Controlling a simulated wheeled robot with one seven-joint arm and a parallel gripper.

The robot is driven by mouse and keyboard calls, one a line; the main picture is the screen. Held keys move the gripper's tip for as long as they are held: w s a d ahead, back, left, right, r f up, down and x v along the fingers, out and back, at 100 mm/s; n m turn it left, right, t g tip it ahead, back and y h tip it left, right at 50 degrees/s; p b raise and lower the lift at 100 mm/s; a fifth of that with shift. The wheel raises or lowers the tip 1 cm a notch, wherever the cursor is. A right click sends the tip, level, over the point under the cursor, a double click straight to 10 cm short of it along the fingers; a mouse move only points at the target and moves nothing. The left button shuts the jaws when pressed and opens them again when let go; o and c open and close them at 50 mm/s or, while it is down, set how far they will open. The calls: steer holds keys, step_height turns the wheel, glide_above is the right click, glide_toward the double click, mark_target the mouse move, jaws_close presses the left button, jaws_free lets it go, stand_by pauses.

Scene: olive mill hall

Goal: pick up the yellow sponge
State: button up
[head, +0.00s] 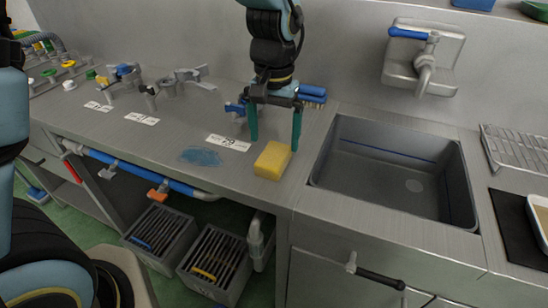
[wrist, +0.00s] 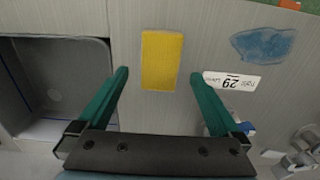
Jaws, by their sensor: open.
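The yellow sponge (head: 272,160) lies on the steel counter just left of the sink in the head view. My gripper (head: 274,140) hangs over the counter with its two green fingers pointing down, close to the sponge and slightly behind it. In the wrist view the sponge (wrist: 162,60) lies beyond the fingertips, between the lines of the two fingers. My gripper (wrist: 160,80) is open and nothing is between its fingers. The sponge is fully visible in the wrist view.
The sink (head: 395,175) is to the right, below a wall tap (head: 424,65). A label (head: 228,142) and a blue smear (head: 201,156) are left of the sponge. A blue-handled brush (head: 312,93) lies behind my gripper. A wire rack (head: 515,150) stands at the far right.

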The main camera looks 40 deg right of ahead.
mark_target(274, 154)
steer(key=shift+f+p, duration=0.85)
steer(key=shift+f, duration=2)
steer(key=shift+c, duration=0.4)
steer(key=c, duration=1.2)
